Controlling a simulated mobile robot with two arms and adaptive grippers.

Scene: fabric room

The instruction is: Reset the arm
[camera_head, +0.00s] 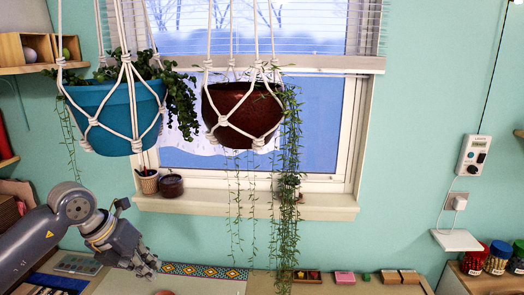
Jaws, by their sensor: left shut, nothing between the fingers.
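My left gripper (148,268) is at the lower left, on the end of my grey arm that comes in from the left. Its fingers are shut with nothing between them. It hangs in front of the table's back area, near the patterned strip (205,271). My right gripper is not in view.
A blue pot (115,118) and a brown pot (240,112) hang in white rope nets before the window, with trailing vines. Small pots stand on the sill (250,203). Jars (474,259) stand at the lower right. The wall right of the window is mostly clear.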

